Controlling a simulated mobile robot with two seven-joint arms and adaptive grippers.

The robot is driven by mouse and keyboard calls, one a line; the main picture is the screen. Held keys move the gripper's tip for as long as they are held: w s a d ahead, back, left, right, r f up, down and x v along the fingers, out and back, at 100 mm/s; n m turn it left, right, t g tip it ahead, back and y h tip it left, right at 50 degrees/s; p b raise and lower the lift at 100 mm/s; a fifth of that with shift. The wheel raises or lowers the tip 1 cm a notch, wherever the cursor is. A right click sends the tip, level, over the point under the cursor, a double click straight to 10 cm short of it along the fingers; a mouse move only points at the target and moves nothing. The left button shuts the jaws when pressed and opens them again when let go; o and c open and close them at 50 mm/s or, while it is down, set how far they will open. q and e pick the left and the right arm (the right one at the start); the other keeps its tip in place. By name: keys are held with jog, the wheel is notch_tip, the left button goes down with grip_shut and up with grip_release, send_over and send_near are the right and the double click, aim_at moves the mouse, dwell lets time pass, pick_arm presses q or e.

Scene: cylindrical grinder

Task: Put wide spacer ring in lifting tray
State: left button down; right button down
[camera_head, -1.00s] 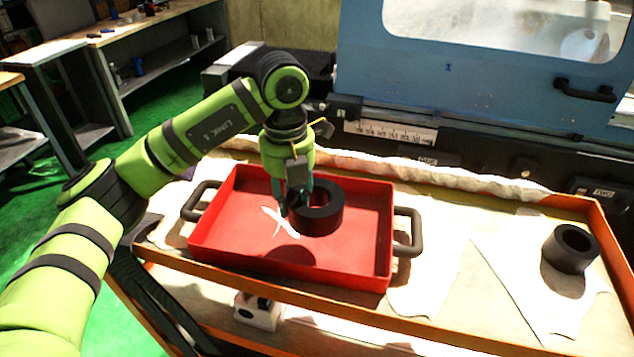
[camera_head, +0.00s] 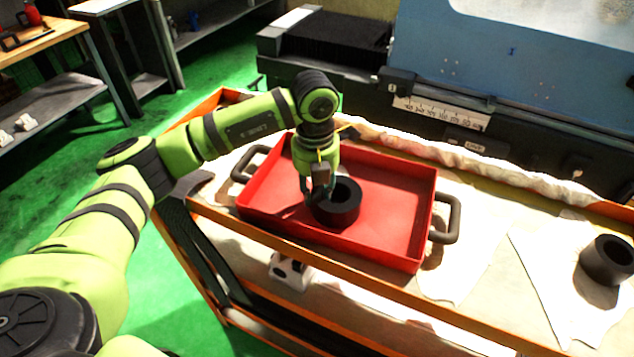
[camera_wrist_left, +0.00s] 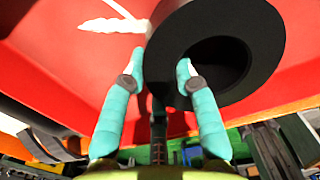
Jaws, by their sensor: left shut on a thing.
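The wide spacer ring (camera_head: 340,207) is a thick black ring with its hole facing up. It is inside the red lifting tray (camera_head: 403,242), left of the tray's middle, at or very near its floor; I cannot tell whether it touches. My left gripper (camera_head: 317,197) is shut on the ring's wall. In the left wrist view, the teal fingers (camera_wrist_left: 164,66) straddle the wall of the ring (camera_wrist_left: 252,40), one outside and one in the hole. The red tray floor (camera_wrist_left: 60,62) shows behind. My right gripper is not in view.
A second black ring (camera_head: 606,262) stands on the cloth-covered cart at the far right. The tray has grey handles (camera_head: 447,218) at both ends. The blue grinder (camera_head: 480,62) stands behind the cart. The tray's right half is clear.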

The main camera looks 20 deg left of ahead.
pick_arm(q)
jog(key=shift+w+d+r, duration=0.1)
jog(key=shift+r, duration=0.05)
jog(key=c, duration=1.1)
grip_release()
jog(key=shift+f, duration=0.25)
jog(key=shift+o, duration=0.7)
jog(key=shift+s+r, duration=0.1)
jog(key=shift+s, duration=0.15)
jog(key=shift+w+r, duration=0.1)
jog(key=shift+r, duration=0.05)
jog(key=shift+r+b, duration=0.25)
jog(key=shift+b, duration=0.05)
notch_tip(320, 180, up, 10)
jog(key=b, duration=0.2)
jog(key=shift+b, duration=0.35)
jog(key=shift+r, duration=0.7)
